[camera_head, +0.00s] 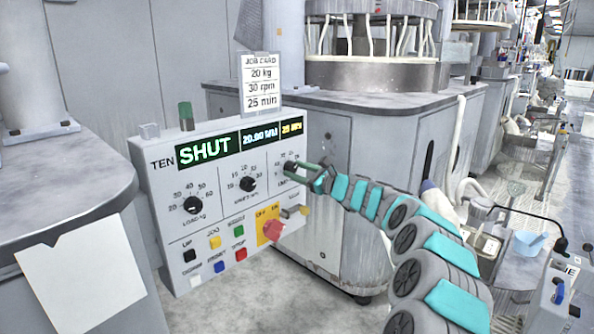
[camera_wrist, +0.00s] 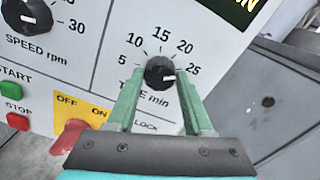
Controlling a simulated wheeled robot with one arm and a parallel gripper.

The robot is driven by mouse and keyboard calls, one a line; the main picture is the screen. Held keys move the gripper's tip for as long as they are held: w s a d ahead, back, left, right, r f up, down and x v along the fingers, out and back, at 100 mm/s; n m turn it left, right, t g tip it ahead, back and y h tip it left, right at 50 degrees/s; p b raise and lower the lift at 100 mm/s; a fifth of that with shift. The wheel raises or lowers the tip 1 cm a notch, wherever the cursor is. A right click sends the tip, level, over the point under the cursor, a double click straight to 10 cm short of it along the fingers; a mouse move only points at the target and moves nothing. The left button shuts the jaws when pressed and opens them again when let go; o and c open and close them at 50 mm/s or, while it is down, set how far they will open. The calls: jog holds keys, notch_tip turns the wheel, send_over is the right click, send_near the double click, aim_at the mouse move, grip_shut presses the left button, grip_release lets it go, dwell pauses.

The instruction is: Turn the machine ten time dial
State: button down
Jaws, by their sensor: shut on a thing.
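The machine ten control panel (camera_head: 215,220) is a light grey box with a display reading SHUT, a 20.00 figure and a third yellow readout. Its time dial (camera_wrist: 160,74) is a small black knob with a white mark, ringed by numbers from 5 to 25. The mark points right, a little below the 25. My gripper (camera_wrist: 158,80) has its two green fingers on either side of the dial, shut on it. In the head view my gripper (camera_head: 305,172) is at the panel's right side and hides most of the time dial.
The load dial (camera_head: 193,205) and speed dial (camera_head: 248,184) are to the left. Coloured buttons, a red knob (camera_head: 273,230) and a yellow OFF/ON plate (camera_wrist: 82,112) lie below. A job card (camera_head: 260,84) above reads 20 kg, 30 rpm, 25 min. A grey cabinet (camera_head: 385,150) stands behind.

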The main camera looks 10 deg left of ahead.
jog(key=shift+f, duration=0.15)
dwell(0.4)
jog(key=shift+c, duration=1.5)
grip_release()
jog(key=b+v, duration=0.1)
jog(key=v, duration=0.6)
jog(key=shift+s+d, duration=0.25)
jog(key=shift+d, duration=0.1)
